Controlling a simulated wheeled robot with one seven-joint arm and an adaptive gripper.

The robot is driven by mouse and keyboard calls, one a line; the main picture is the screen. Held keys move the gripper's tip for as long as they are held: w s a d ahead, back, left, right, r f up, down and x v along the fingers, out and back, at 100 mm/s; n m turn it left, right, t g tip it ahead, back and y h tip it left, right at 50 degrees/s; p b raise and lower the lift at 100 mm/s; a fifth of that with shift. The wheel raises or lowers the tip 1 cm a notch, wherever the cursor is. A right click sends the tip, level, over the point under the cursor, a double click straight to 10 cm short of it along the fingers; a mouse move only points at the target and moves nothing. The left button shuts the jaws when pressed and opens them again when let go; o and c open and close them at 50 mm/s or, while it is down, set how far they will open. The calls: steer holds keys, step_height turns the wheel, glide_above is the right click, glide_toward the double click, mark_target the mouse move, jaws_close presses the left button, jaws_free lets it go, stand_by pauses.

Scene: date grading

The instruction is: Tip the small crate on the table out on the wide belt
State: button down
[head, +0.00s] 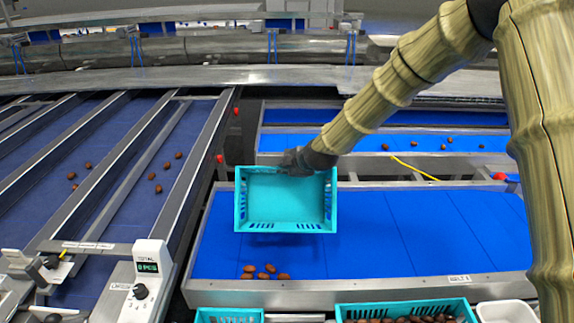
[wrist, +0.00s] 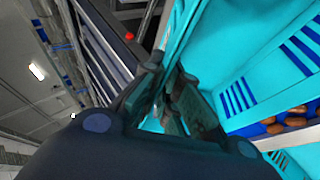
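The small turquoise crate (head: 285,198) hangs above the wide blue belt (head: 420,230), tilted with its open side toward the head camera. Its inside looks empty there. My gripper (head: 298,162) is at its top edge; in the wrist view the fingers (wrist: 178,105) are closed on the crate's wall (wrist: 215,50). Several brown dates (head: 264,273) lie on the belt's front left part, below the crate.
A turquoise crate full of dates (head: 338,312), another turquoise crate (head: 200,318) and a white tub (head: 507,312) stand in front of the belt. A counter box reading "TOTAL 0 PCS" (head: 148,268) stands left, beside dark lanes with dates. Behind lies another blue belt (head: 350,143).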

mark_target(287, 178)
steer(key=shift+w+f+g, duration=0.2)
steer(key=shift+w+g, duration=0.1)
steer(key=shift+w, duration=0.1)
steer(key=shift+w+f+m+g, duration=0.3)
steer(key=shift+w+f+g, duration=0.4)
steer(key=shift+w+g, duration=0.3)
steer(key=shift+w+f+m+g, duration=0.3)
steer(key=shift+w+f+g, duration=0.35)
steer(key=shift+w+g, duration=0.35)
steer(key=shift+w+f+m+g, duration=0.2)
steer(key=shift+w+f+g, duration=0.1)
steer(key=shift+f+g, duration=0.7)
steer(key=shift+w+f+m+g, duration=0.2)
steer(key=shift+w+f+g, duration=0.05)
steer(key=shift+f+g, duration=0.75)
steer(key=shift+f+g+h, duration=0.15)
steer(key=shift+g+h, duration=0.15)
steer(key=shift+g, duration=0.1)
steer(key=shift+d, duration=0.1)
